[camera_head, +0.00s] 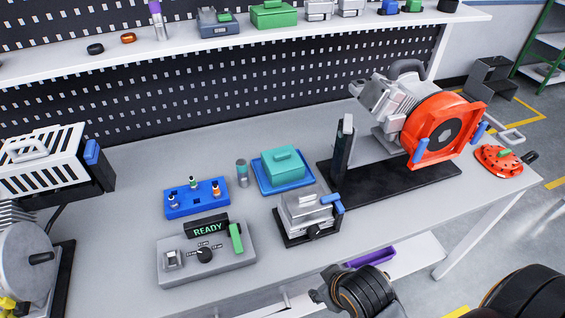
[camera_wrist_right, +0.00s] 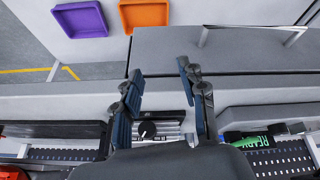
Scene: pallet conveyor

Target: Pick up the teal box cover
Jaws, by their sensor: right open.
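The teal box cover (camera_head: 284,164) has a raised handle on top. It sits on a blue tray (camera_head: 264,185) on the grey workbench, in the middle of the head view. It does not show in the right wrist view. My right gripper (camera_wrist_right: 160,72) is open and empty, its two dark fingers well apart. In the head view, part of my right arm shows at the bottom edge, in front of the bench and away from the cover. My left gripper is not in view.
A silver vise (camera_head: 308,212) stands close in front of the cover. A dark post (camera_head: 343,150) and an orange machine (camera_head: 440,130) are to the right. A blue rack (camera_head: 197,204), a small cylinder (camera_head: 242,172) and a READY panel (camera_head: 207,262) are left. A shelf (camera_head: 240,50) runs behind.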

